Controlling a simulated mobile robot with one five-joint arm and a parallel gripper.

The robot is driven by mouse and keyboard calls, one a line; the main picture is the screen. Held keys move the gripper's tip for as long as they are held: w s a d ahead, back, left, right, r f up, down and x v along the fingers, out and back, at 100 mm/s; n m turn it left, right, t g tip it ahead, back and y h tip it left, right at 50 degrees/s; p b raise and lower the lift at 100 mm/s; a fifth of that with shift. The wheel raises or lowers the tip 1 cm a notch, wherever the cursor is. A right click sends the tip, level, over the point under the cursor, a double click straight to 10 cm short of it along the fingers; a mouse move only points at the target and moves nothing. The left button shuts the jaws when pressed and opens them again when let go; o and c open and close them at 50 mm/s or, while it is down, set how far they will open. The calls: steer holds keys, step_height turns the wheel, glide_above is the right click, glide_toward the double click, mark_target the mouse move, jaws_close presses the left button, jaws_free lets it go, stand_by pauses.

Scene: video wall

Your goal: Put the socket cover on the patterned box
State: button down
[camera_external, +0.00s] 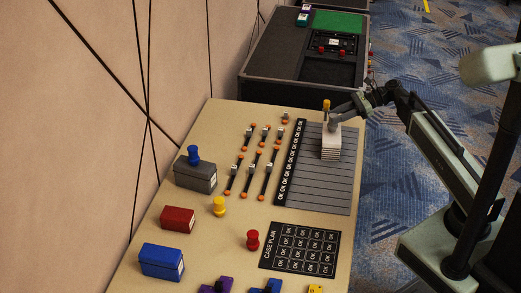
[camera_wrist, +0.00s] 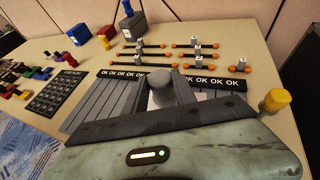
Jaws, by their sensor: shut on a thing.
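A grey, knob-like socket cover (camera_wrist: 161,77) is between the fingers of my gripper (camera_wrist: 163,92) in the wrist view. My gripper (camera_external: 333,121) is shut on it. In the external view, the patterned box (camera_external: 331,147), pale with stripes along its lower part, stands upright on the grey slatted board. My gripper is right above the box's top. I cannot tell whether the cover touches the box. In the wrist view the box is not clear, hidden behind the gripper.
A yellow knob (camera_external: 326,104) stands beside my gripper. Orange-ended bars (camera_external: 262,160) lie left of the slatted board (camera_external: 325,190). Grey (camera_external: 195,176), red (camera_external: 177,219) and blue (camera_external: 161,261) boxes line the wall side. Yellow (camera_external: 219,207) and red (camera_external: 253,240) knobs stand nearer.

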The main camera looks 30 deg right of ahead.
steer(key=shift+f, duration=0.45)
steer(key=c, duration=1)
jaws_free()
steer(key=shift+r+p, duration=0.2)
steer(key=shift+p, duration=0.1)
steer(key=p+v, duration=0.4)
steer(key=v, duration=0.8)
